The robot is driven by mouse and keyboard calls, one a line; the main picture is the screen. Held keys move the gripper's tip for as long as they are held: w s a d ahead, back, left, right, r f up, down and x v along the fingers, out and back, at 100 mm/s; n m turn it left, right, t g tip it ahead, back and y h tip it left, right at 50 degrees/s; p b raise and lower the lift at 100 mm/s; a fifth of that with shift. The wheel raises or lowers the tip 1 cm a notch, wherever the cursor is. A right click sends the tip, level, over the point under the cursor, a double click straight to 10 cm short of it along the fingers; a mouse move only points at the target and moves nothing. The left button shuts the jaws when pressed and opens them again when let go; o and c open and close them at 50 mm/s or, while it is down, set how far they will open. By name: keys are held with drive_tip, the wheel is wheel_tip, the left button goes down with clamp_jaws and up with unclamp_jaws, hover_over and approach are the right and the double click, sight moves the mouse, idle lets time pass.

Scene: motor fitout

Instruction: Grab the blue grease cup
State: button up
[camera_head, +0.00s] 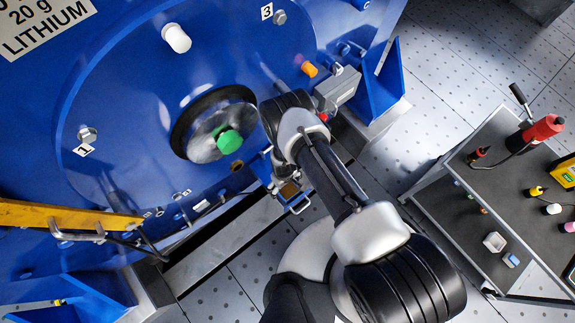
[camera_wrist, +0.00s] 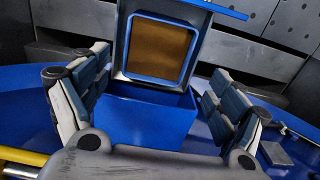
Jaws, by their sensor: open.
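A blue square-sided box with a blue-rimmed brown panel, which looks like the blue grease cup (camera_wrist: 145,120), fills the middle of the wrist view. In the head view, its brown part (camera_head: 289,190) shows small below the motor's round face, partly hidden by my arm. My gripper (camera_wrist: 160,80) is open, with one finger on each side of the blue box. The fingers look apart from it; any contact is hard to tell. In the head view my gripper (camera_head: 282,178) is small and partly hidden behind the wrist.
The big blue motor (camera_head: 120,120) has a green-capped shaft (camera_head: 229,141) close to my wrist. A yellow bar (camera_head: 65,215) is at left. A dark cart (camera_head: 470,205) at right carries a red tool (camera_head: 543,129), a white cup (camera_head: 495,242) and a small blue item (camera_head: 511,260).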

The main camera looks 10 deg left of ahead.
sight(285, 190)
drive_tip(key=f+b, duration=0.5)
drive_tip(key=shift+w+d, duration=0.1)
drive_tip(key=shift+w, duration=0.2)
drive_tip(key=shift+r, duration=0.1)
drive_tip(key=shift+c, duration=0.3)
drive_tip(key=c, duration=1.1)
